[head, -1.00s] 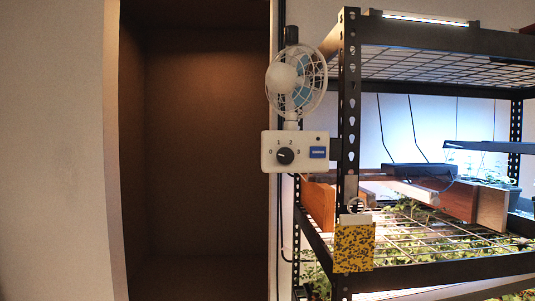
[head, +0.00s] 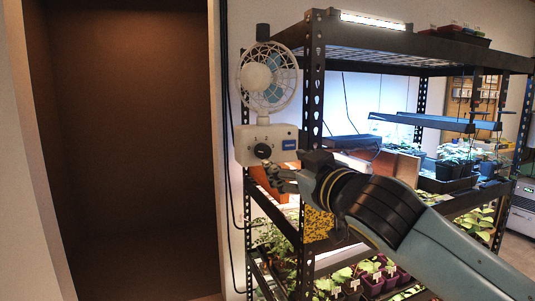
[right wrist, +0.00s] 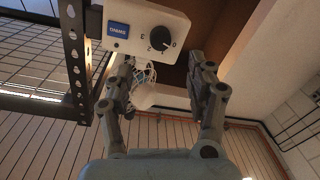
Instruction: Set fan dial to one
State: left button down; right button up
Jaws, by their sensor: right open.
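The fan control box (head: 249,147) is white and hangs on the rack post under a small round fan (head: 268,77). Its black dial (head: 263,151) is on the front face, with numbers around it and a blue label beside it. In the right wrist view the box shows upside down, with the dial (right wrist: 160,38) uncovered; its pointer seems to be on the 0 side, but is too small to be sure. My right gripper (head: 276,176) is open and empty, just below and in front of the dial. In the wrist view its fingers (right wrist: 160,66) stand apart on either side, not touching the dial. My left gripper is out of view.
The black metal rack post (head: 314,95) stands right beside the box. A yellow speckled card (head: 317,224) hangs on it, partly behind my right arm. Shelves with seedling trays lie to the right. A dark open recess (head: 135,150) is on the left.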

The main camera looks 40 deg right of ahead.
aim_at(266, 154)
jog(key=w, duration=0.3)
jog(key=w+d+p, duration=0.1)
jog(key=w, duration=0.2)
jog(key=w+p, duration=0.1)
jog(key=w, duration=0.2)
jog(key=shift+w+d+f, duration=0.1)
jog(key=shift+w+d, duration=0.2)
jog(key=shift+d, duration=0.05)
jog(key=shift+c, duration=0.4)
jog(key=c, duration=1.1)
jog(key=shift+o, duration=0.2)
jog(key=shift+m+b, duration=0.3)
jog(key=m+b, duration=0.2)
jog(key=m, duration=0.2)
jog(key=shift+f+m+b, duration=0.15)
jog(key=shift+m+b, duration=0.15)
jog(key=shift+b, duration=0.05)
jog(key=shift+a+m+b, duration=0.15)
jog(key=shift+m+b, duration=1)
jog(key=shift+m, duration=1.15)
